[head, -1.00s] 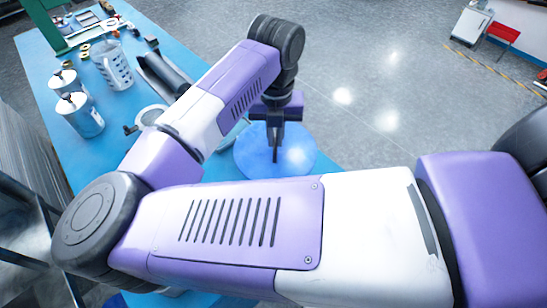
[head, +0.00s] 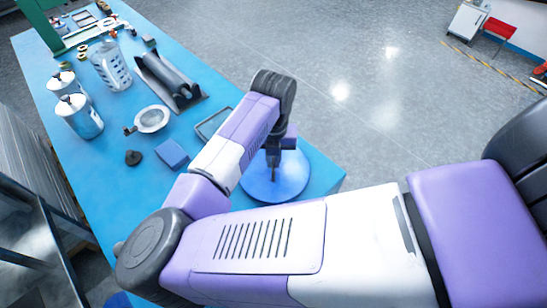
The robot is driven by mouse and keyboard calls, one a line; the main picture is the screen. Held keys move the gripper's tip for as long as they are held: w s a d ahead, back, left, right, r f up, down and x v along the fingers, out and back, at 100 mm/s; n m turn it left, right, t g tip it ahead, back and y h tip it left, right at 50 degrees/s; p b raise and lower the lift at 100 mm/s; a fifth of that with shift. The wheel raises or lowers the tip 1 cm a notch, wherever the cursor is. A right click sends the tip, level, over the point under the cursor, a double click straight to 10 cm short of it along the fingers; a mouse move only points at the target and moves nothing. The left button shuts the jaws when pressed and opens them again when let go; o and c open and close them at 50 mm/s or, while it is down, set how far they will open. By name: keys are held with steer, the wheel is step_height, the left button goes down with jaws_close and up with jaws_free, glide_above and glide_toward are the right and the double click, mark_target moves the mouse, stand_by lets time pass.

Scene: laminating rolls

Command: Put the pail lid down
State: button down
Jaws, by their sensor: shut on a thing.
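The pail lid (head: 291,182) is a round, glossy blue disc near the right end of the blue table in the head view. My gripper (head: 273,176) points down over the middle of the lid and is shut on it. The fingertips are small and partly dark, and the exact grip point is hard to make out. My arm covers the lid's left upper part. I cannot tell whether the lid touches the table or is held just above it.
The blue table (head: 130,180) has bare room left of my arm. On it are a grey tray (head: 213,122), a blue block (head: 172,153), a dark knob (head: 133,157), a white strainer-like dish (head: 152,119), a dark roll holder (head: 168,78), a white basket (head: 110,66) and metal canisters (head: 80,117).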

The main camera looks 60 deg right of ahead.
steer(key=shift+f, duration=0.1)
steer(key=c, duration=1.9)
jaws_free()
steer(key=shift+c, duration=0.2)
steer(key=o, duration=0.4)
steer(key=shift+o, duration=0.2)
